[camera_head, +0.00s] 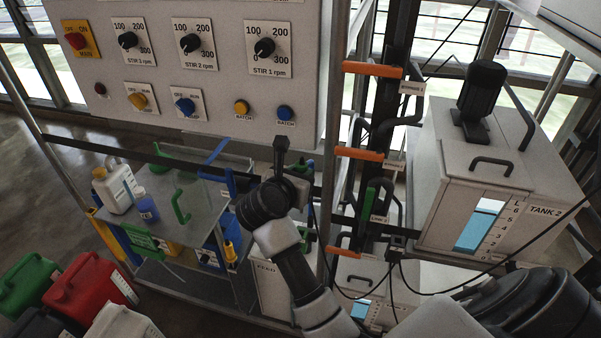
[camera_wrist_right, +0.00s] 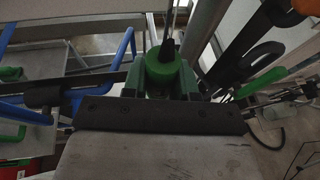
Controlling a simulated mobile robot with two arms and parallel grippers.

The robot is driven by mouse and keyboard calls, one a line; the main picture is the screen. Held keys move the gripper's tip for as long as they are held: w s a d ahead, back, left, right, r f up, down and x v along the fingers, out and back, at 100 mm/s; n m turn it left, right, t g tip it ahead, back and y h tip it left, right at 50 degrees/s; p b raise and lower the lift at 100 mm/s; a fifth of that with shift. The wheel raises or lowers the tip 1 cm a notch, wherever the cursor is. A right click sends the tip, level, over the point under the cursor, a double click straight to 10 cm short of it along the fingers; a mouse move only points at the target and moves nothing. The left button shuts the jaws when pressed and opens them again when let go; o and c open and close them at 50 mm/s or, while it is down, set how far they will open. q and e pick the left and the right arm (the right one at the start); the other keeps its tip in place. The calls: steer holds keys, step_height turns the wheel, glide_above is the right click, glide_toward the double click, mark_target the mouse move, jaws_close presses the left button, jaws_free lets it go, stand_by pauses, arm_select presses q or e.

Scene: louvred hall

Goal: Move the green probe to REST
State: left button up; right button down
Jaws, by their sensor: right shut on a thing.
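The green probe (camera_wrist_right: 165,70) shows in the right wrist view as a green cap with a dark stem and thin cable rising from it. It sits between the jaws of my right gripper (camera_wrist_right: 162,88), which is shut on it. In the head view my right gripper (camera_head: 290,168) is below the control panel, in front of the metal frame; the probe is largely hidden there by the gripper and wrist. No place marked REST can be read in these frames. My left gripper is not in view.
The control panel (camera_head: 200,65) with knobs and buttons hangs above. A shelf cart (camera_head: 160,190) with bottles and coloured handles stands left. Orange-handled pipes (camera_head: 372,69) and TANK 2 (camera_head: 540,190) are to the right. Black cables hang near my arm. Coloured canisters (camera_head: 92,285) stand lower left.

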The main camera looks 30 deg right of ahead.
steer(key=f+b, duration=0.1)
steer(key=f, duration=0.1)
steer(key=f+b, duration=0.2)
steer(key=f, duration=0.1)
steer(key=shift+w+d+f, duration=0.1)
steer(key=shift+w+f, duration=0.05)
steer(key=shift+w, duration=0.05)
steer(key=shift+f+b, duration=0.85)
steer(key=shift+b, duration=0.15)
steer(key=shift+r, duration=0.3)
steer(key=shift+f, duration=0.15)
